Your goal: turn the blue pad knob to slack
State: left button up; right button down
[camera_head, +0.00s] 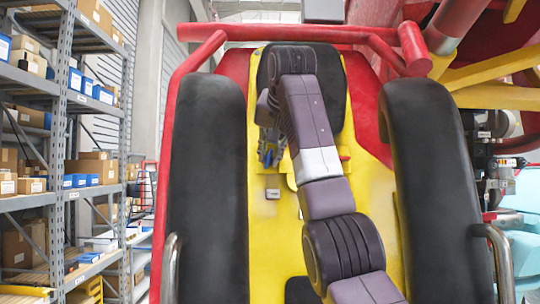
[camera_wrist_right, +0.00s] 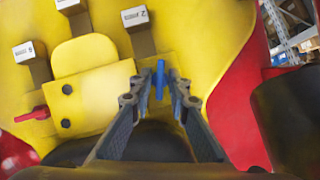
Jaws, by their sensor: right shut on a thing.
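The blue pad knob (camera_wrist_right: 160,80) is a slim blue bar in front of the yellow panel (camera_wrist_right: 215,35) in the right wrist view. My right gripper (camera_wrist_right: 160,90) is shut on it, with one grey finger on each side. In the head view the blue of the knob (camera_head: 267,157) shows small, at my right gripper (camera_head: 268,150) left of my forearm. The knob's base and any slack marking by it cannot be made out. My left gripper is not in view.
A yellow block (camera_wrist_right: 90,100) with a red lever (camera_wrist_right: 32,114) sits left of the knob, with several tagged tabs above it. Black padded restraints (camera_head: 205,190) (camera_head: 435,190) flank the yellow seat back. A shelf rack (camera_head: 70,130) stands far left.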

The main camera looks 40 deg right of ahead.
jog(key=c, duration=2.1)
grip_release()
jog(key=shift+w, duration=0.1)
jog(key=v, duration=1.2)
jog(key=shift+d+f, duration=0.15)
